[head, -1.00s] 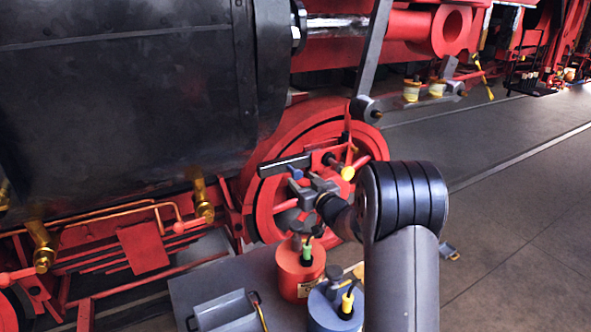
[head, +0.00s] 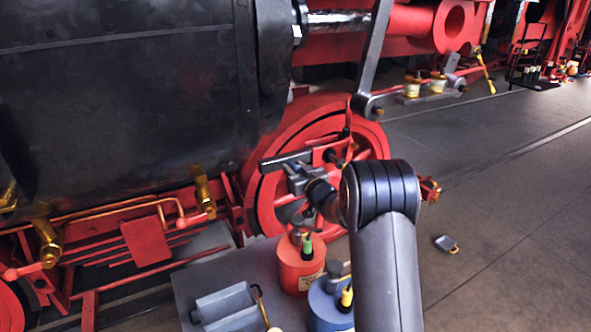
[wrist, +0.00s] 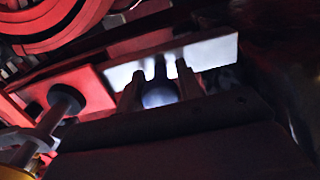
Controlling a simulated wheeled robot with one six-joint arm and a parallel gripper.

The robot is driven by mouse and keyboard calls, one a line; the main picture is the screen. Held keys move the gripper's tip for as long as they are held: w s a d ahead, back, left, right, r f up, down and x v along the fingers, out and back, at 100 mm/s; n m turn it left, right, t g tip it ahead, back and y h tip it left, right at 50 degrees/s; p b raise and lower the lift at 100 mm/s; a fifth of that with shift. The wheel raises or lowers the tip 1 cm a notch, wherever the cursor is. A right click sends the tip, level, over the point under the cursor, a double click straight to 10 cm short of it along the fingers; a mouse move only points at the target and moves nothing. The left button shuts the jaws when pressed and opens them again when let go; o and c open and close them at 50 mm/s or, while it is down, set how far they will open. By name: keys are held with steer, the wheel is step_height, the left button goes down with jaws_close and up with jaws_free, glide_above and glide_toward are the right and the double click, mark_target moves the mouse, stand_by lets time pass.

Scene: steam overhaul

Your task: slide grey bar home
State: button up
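The grey bar (head: 285,160) lies slightly tilted in front of the red wheel in the head view, where it looks dark. In the wrist view it is a pale, bright strip (wrist: 218,52) across the upper middle. A dark stem with a rounded knob (wrist: 160,93) stands in front of the bar. My gripper (head: 297,176) is close to the bar. Its two fingers (wrist: 160,82) stand on either side of the knob and point at the bar. The knob fills the gap, but whether the fingers press on it is unclear.
A red can (head: 299,267) and a blue can (head: 330,306) stand on the grey surface below my arm, beside a grey tray (head: 225,302). The black cylinder (head: 120,110) is left of the bar. A red bracket (wrist: 88,93) is left of the fingers. Floor at right is mostly open.

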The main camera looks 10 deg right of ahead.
jaws_close()
steer(key=d, duration=0.1)
steer(key=w+d, duration=0.1)
steer(key=d, duration=0.1)
steer(key=shift+r, duration=0.1)
steer(key=shift+o, duration=2.1)
jaws_free()
steer(key=shift+d, duration=0.2)
steer(key=b+v, duration=0.3)
steer(key=v, duration=0.7)
steer(key=shift+s, duration=0.35)
steer(key=shift+d, duration=0.1)
